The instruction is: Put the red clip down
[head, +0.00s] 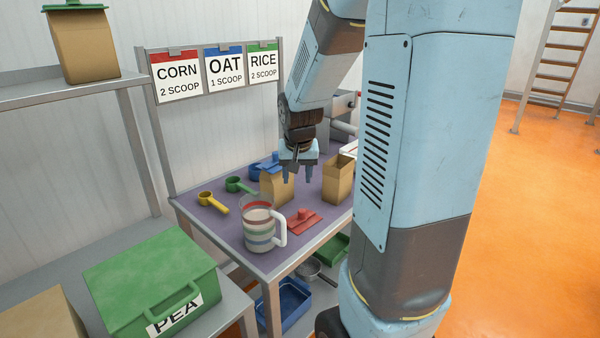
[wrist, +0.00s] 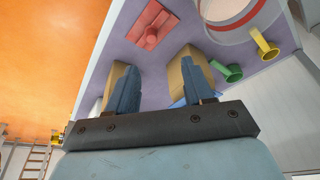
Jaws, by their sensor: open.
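The red clip (head: 304,221) lies flat on the purple tabletop, near the front edge and just right of the clear jug.
Two brown paper bags (head: 339,182) (head: 275,190) stand near my gripper. The clear jug (head: 259,228) has coloured bands and a white handle. Yellow (head: 213,202) and green (head: 238,185) scoops lie further left. A blue item (head: 262,169) is partly hidden behind a bag.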

